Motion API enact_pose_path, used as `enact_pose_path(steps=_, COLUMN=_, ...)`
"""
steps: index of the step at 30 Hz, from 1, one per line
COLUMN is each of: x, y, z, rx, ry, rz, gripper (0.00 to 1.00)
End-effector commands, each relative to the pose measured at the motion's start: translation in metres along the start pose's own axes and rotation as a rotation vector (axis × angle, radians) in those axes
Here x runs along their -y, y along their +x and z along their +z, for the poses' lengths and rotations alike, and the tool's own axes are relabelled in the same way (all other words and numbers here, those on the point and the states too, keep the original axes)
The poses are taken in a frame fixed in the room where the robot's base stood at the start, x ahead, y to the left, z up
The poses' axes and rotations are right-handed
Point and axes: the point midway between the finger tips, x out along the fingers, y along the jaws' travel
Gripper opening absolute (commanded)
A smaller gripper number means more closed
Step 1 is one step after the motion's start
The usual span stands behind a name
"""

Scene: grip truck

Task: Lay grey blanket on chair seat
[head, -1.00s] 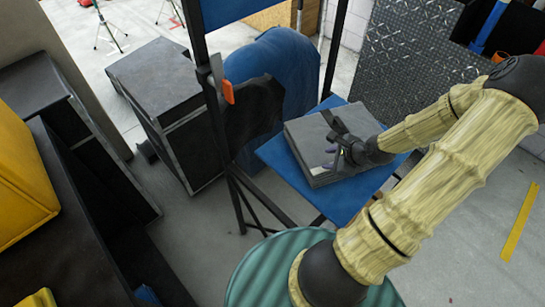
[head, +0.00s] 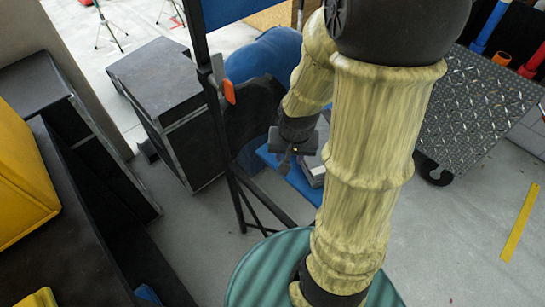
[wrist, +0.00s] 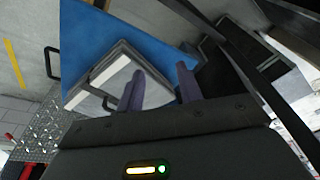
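The grey blanket (wrist: 122,72), a flat folded slab with pale edges, lies on the blue chair seat (wrist: 92,32) in the wrist view. In the head view my arm hides most of the blanket (head: 313,166) and much of the seat (head: 303,186). My gripper (head: 285,164) is above the left part of the seat, left of the blanket.
A tall dark frame (head: 222,120) with an orange-tipped clamp (head: 229,92) stands left of the seat. Black cases (head: 160,75) are further left. A diamond-plate cart (head: 480,105) stands at the right. A green ribbed drum (head: 262,268) is in front.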

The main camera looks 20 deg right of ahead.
Motion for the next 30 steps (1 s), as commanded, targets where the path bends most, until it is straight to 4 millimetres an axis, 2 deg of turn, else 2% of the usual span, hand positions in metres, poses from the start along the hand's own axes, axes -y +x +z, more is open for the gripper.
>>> enact_pose_path(steps=3, x=0.023, y=-0.023, z=0.013, rx=-0.013, ry=-0.195, rz=-0.014, gripper=0.36)
enact_pose_path(steps=9, x=0.042, y=-0.044, z=0.031, rx=-0.016, ry=-0.394, rz=-0.044, gripper=0.36)
enact_pose_path(steps=19, x=0.043, y=-0.046, z=0.033, rx=-0.013, ry=-0.417, rz=-0.048, gripper=0.36)
enact_pose_path(steps=23, x=0.043, y=-0.056, z=0.031, rx=-0.014, ry=-0.416, rz=-0.047, gripper=0.36)
enact_pose_path(steps=30, x=0.043, y=-0.053, z=0.031, rx=-0.014, ry=-0.416, rz=-0.047, gripper=0.36)
